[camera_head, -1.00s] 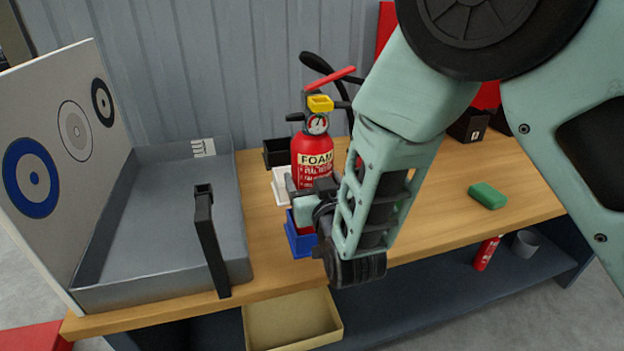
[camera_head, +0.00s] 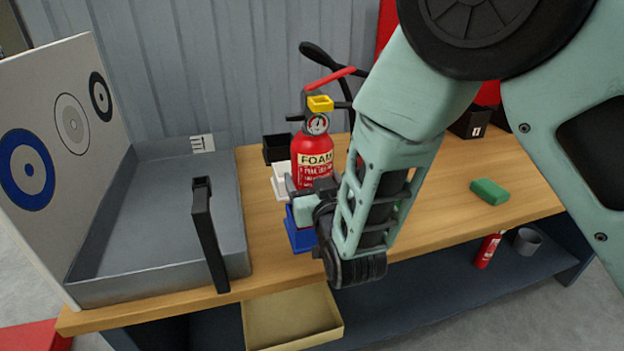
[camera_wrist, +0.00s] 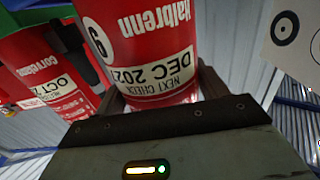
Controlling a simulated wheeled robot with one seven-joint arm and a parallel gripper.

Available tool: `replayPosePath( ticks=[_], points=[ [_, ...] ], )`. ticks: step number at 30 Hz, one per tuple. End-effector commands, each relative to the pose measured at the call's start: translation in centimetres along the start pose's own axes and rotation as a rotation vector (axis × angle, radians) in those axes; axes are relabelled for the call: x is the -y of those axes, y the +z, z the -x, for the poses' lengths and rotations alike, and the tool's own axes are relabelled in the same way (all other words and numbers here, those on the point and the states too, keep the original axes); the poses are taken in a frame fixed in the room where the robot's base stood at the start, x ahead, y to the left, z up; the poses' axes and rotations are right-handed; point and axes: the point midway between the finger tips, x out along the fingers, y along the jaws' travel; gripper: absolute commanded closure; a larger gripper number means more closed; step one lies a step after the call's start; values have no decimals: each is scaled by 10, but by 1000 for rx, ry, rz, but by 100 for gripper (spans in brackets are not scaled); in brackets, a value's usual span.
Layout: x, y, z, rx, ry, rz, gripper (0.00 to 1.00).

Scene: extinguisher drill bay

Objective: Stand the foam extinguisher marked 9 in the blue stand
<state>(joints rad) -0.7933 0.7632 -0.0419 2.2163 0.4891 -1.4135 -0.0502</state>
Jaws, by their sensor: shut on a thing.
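The red foam extinguisher (camera_head: 312,165) stands upright at the bench's middle, with a yellow tag, a gauge and a red-and-black handle on top. In the wrist view its body (camera_wrist: 140,40) shows upside down with a round 9 mark and a DEC label. My gripper (camera_head: 312,198) is shut on its body, and its fingers (camera_wrist: 160,92) flank it in the wrist view. The blue stand (camera_head: 301,240) is directly below the extinguisher and partly behind my gripper. The extinguisher's base is hidden, so I cannot tell whether it is seated in the stand.
A white stand (camera_head: 282,184) and black stand (camera_head: 276,150) are behind the blue one. A grey tray (camera_head: 160,215) with a black upright and a target board (camera_head: 62,150) is left. A green block (camera_head: 489,191) lies right. Another red extinguisher (camera_wrist: 40,75) shows in the wrist view.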

Motion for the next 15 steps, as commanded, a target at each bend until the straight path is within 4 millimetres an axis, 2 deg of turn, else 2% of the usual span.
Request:
replayPosePath(
  ticks=[1, 13, 14, 15],
  points=[
    [0, -5, -1, -13, 1, -3, 73],
    [0, -5, -1, -13, 1, -3, 73],
    [0, -5, -1, -13, 1, -3, 22],
    [0, -5, -1, -12, 1, -3, 11]
  ],
)
